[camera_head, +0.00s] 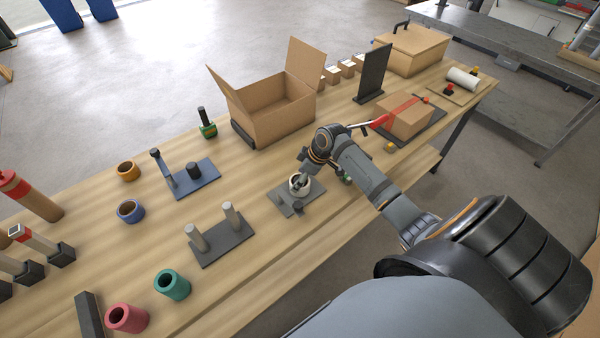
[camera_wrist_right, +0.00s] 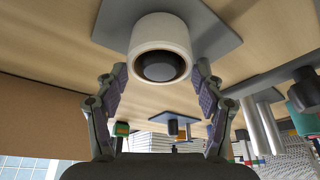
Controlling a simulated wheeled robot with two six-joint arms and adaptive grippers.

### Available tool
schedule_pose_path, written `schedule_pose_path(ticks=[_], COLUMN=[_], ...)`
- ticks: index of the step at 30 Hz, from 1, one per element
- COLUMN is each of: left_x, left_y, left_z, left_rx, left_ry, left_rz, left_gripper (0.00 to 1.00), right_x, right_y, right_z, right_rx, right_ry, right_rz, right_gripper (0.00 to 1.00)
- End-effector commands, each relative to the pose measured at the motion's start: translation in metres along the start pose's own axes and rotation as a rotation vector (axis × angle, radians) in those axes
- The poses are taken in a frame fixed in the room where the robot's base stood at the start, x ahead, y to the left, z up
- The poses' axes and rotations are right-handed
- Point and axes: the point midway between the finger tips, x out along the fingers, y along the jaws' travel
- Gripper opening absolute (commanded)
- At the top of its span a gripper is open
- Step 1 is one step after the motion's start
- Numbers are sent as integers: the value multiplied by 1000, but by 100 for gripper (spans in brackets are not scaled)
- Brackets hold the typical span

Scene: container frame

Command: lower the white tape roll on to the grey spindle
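I cannot tell whether the roll touches the plate. My right gripper (camera_wrist_right: 160,76) has a finger against each side of the roll; it also shows in the head view (camera_head: 302,181), above the plate. The spindle's lower part is hidden by the roll. My left gripper is not in view.
A two-post block (camera_head: 222,247) stands left of the plate. An open cardboard box (camera_head: 272,108) stands behind it, and a blue fixture (camera_head: 195,180) is farther left. Coloured rings, such as the teal one (camera_head: 173,288), lie at the near left. Bare wood surrounds the plate's front.

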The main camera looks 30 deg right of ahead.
Motion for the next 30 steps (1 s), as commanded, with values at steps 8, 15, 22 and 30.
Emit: schedule_pose_path(ticks=[8, 15, 22, 30], left_x=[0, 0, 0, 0], left_y=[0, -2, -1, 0], left_z=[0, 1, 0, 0], left_rx=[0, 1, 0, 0], left_ry=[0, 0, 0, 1], left_rz=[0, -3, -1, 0], left_gripper=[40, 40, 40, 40], right_x=[0, -3, -47, -105], right_y=[0, 0, 2, 2], right_z=[0, 0, 1, 1], right_rx=[0, -1, -5, -3], right_ry=[0, 0, -3, -4], right_rz=[0, 1, 7, 6], right_gripper=[92, 92, 92, 92])
